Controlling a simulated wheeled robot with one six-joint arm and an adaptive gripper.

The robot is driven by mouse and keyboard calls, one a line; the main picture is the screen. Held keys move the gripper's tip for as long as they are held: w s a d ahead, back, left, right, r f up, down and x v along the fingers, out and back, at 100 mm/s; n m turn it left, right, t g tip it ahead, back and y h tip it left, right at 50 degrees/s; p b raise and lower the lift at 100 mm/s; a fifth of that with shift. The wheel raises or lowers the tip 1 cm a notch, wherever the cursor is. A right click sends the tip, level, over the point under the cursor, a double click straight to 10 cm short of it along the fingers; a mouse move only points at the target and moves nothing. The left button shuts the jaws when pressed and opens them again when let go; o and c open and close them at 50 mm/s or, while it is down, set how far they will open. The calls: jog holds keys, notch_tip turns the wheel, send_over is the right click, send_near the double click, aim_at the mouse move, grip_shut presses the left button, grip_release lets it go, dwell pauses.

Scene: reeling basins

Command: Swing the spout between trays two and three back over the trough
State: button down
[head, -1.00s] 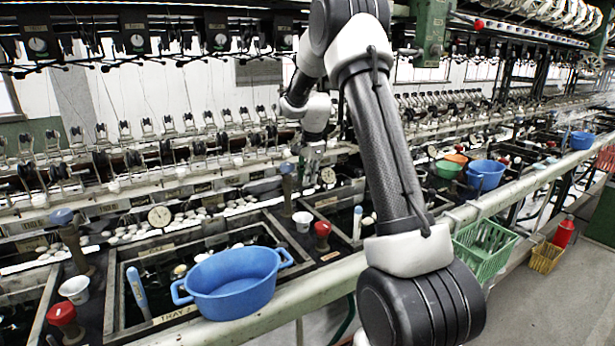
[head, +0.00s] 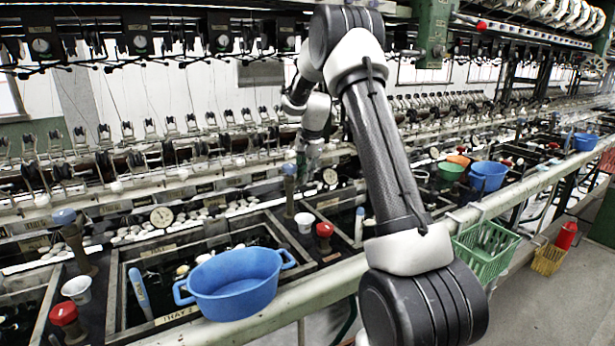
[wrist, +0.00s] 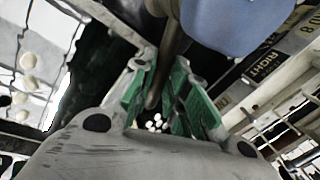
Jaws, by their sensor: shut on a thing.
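The spout post (head: 289,190) stands between tray two (head: 118,290) and tray three (head: 345,212), with a blue-grey cap (head: 289,169). In the wrist view that cap (wrist: 235,22) fills the top, and the spout's dark brown pipe (wrist: 172,52) runs down from beside it. My gripper (head: 306,170) is just right of the post top in the head view. In the wrist view its green-padded fingers (wrist: 162,105) are closed around the pipe. The spout's tip is hidden. A pale channel with white cocoons (head: 215,207) runs behind the trays; I cannot tell whether the spout is over it.
A red knob (head: 323,231) and a white cup (head: 304,221) stand near the post. A blue basin (head: 235,285) sits on the front edge of tray two. Another post (head: 75,240) is at the left. Reeling fittings (head: 190,150) line the back.

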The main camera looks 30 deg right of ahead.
jog(key=w+a+n+g+y, duration=0.1)
jog(key=w+a+n, duration=0.3)
jog(key=n, duration=0.9)
jog(key=shift+w+a+g, duration=0.35)
jog(key=shift+a+g, duration=0.15)
jog(key=shift+a, duration=0.8)
jog(key=c, duration=1.4)
grip_release()
jog(key=r, duration=0.3)
jog(key=d+r, duration=0.1)
jog(key=r, duration=0.3)
jog(key=shift+d+r, duration=0.2)
